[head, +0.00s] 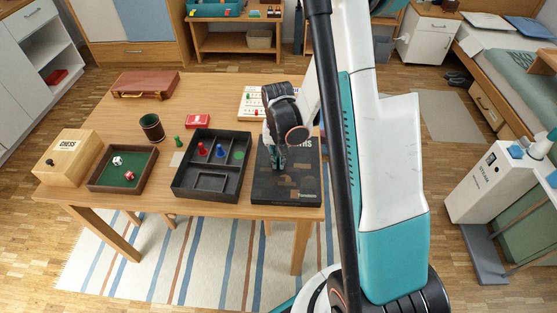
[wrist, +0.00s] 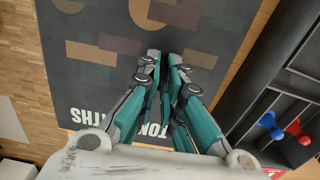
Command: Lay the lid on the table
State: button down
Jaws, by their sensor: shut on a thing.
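The lid (head: 287,187) is a flat dark panel with brown and grey shapes and pale lettering. It is at the right end of the wooden table (head: 225,92), beside the black box (head: 183,190). It also fills much of the wrist view (wrist: 215,22). My gripper (head: 278,168) points down at the lid's middle, and its fingers are close together in the wrist view (wrist: 168,62). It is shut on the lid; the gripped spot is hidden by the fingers. I cannot tell whether the lid touches the table or is slightly above it.
The open box holds red and blue pawns and a green disc in its compartments. A game board (head: 254,100) lies behind the lid and a red card box (head: 198,121) lies farther left. A dice tray (head: 95,184), cup (head: 151,128) and chess box (head: 70,160) fill the left side.

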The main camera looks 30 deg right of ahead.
jog(key=shift+r, duration=0.1)
jog(key=c, duration=1.8)
grip_release()
jog(key=shift+o, duration=0.2)
notch_tip(320, 180, up, 12)
jog(key=p, duration=0.4)
